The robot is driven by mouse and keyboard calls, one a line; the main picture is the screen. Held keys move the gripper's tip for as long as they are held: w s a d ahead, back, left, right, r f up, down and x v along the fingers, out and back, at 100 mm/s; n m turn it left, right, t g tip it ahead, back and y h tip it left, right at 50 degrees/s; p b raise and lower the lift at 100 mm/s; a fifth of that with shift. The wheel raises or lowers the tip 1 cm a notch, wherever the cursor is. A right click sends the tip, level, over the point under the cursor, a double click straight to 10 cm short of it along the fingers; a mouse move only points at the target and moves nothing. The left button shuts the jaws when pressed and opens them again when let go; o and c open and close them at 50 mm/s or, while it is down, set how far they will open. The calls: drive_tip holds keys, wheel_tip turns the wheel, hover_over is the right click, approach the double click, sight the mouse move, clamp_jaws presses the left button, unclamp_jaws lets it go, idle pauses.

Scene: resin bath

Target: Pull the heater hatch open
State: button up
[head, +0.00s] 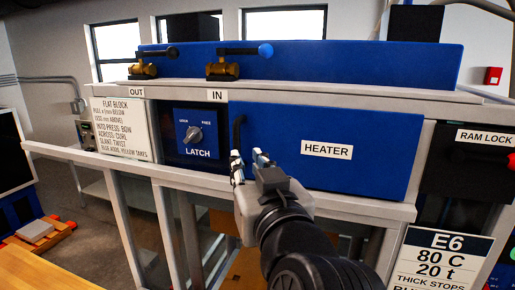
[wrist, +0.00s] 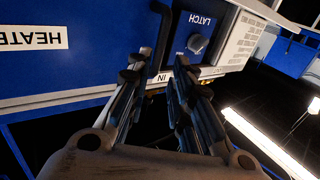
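The heater hatch is a blue panel (head: 374,155) labelled HEATER and looks closed, flush in its pale frame. It also fills the upper left of the wrist view (wrist: 90,65). A dark upright handle (head: 238,131) is at its left edge. My gripper (head: 249,164) is in front of the hatch's left part, at the handle's lower end. In the wrist view the fingers (wrist: 158,84) are apart with a gap between them. The handle (wrist: 160,32) lines up with that gap; I cannot tell whether it is between the fingertips. The gripper holds nothing visible.
Left of the hatch is the LATCH panel with a grey knob (head: 194,135). A pale rail (head: 100,167) runs below the front. Two brass valves (head: 222,68) sit above. The red-knobbed RAM LOCK panel (head: 470,165) is at right. Open floor shows at left.

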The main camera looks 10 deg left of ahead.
sight(237, 147)
drive_tip(key=p+x, duration=0.1)
drive_tip(key=x, duration=1)
drive_tip(key=shift+s, duration=0.1)
drive_tip(key=shift+c, duration=0.5)
clamp_jaws()
